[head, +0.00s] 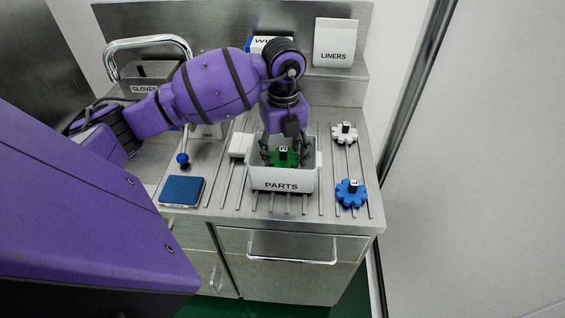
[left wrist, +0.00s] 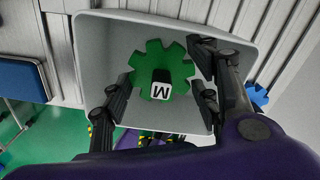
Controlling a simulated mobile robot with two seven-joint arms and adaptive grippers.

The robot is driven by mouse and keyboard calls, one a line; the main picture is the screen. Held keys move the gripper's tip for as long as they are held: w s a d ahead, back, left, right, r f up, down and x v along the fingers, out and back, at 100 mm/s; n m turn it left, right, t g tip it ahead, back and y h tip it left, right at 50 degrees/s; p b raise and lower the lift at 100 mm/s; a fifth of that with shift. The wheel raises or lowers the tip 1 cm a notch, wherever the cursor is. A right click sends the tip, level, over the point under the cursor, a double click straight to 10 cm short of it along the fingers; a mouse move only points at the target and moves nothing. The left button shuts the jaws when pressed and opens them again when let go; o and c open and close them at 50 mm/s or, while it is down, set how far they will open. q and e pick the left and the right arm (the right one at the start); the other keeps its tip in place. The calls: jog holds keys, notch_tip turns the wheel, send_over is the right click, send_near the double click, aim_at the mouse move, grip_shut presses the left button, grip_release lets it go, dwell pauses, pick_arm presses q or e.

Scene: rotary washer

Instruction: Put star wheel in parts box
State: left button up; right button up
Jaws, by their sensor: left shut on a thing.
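A green star wheel (head: 275,160) with a marked block on top is between the fingers of my left gripper (head: 285,152). The gripper is shut on it. The white parts box (head: 282,185), labelled PARTS, is around and below the wheel. In the left wrist view the green wheel (left wrist: 148,62) shows within the outline of the box's rim (left wrist: 88,60), with a finger on either side. How far the wheel is above the box floor I cannot tell. A white star wheel (head: 344,133) and a blue star wheel (head: 351,194) stand on the counter to the right. My right gripper is not in view.
A blue pad (head: 181,191) lies at the front left of the ribbed steel counter. A gloves box (head: 145,88), a liners box (head: 334,42) and a tap (head: 148,41) are at the back. A small white block (head: 240,144) sits left of the parts box.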

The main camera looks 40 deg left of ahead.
aim_at(283, 158)
pick_arm(q)
jog(key=shift+f, duration=1.95)
jog(key=shift+f, duration=0.1)
jog(key=o, duration=0.9)
notch_tip(283, 158, up, 12)
jog(key=shift+d+r, duration=0.1)
jog(key=shift+r, duration=0.05)
